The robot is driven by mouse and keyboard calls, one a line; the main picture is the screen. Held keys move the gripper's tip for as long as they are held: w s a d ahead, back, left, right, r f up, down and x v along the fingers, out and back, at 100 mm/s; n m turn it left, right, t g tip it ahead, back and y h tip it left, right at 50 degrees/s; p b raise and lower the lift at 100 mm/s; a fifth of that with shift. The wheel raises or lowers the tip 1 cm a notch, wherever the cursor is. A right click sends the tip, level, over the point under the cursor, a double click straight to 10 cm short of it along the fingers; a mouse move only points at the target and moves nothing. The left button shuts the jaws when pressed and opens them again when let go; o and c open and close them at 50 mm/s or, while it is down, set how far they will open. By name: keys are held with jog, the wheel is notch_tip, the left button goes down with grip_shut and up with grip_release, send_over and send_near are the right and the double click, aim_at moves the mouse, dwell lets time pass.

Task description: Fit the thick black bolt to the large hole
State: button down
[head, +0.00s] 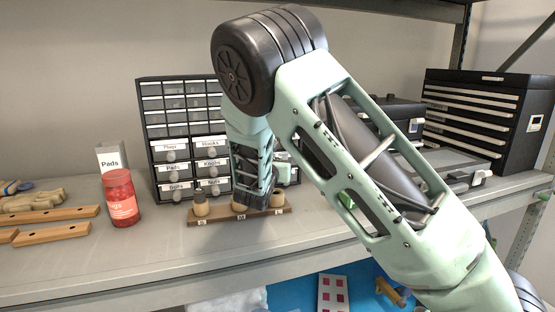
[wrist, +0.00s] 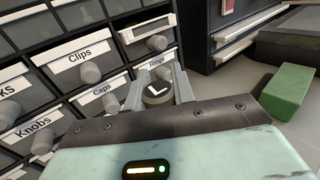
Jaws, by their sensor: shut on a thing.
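In the wrist view my gripper (wrist: 158,84) has its two grey fingers on either side of a dark round piece marked with a white L (wrist: 155,95), and it is shut on this piece. It looks like the thick black bolt, seen end-on; its lower part is hidden. In the head view a brown wooden board (head: 224,219) with S, M and L labels lies on the shelf in front of the drawer cabinet. Tan round pieces stand on it, one near the S label (head: 200,205). My arm hides much of the board's middle, and the large hole cannot be made out.
The small-drawer cabinet (head: 178,143) stands close behind the board; its drawers fill the wrist view's left. A green block (wrist: 289,92) lies at right there. A red jar (head: 121,199), wooden bars (head: 50,217) and a black drawer chest (head: 480,122) are also on the shelf.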

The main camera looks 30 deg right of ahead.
jog(key=shift+f+b, duration=0.5)
jog(key=shift+f, duration=0.5)
jog(key=shift+f, duration=0.2)
jog(key=shift+f+b, duration=2.1)
jog(key=shift+f, duration=0.3)
jog(key=c, duration=1.1)
grip_release()
jog(key=b+v, duration=0.2)
jog(key=v, duration=1.5)
jog(key=shift+s+a, duration=0.15)
jog(key=shift+a, duration=0.05)
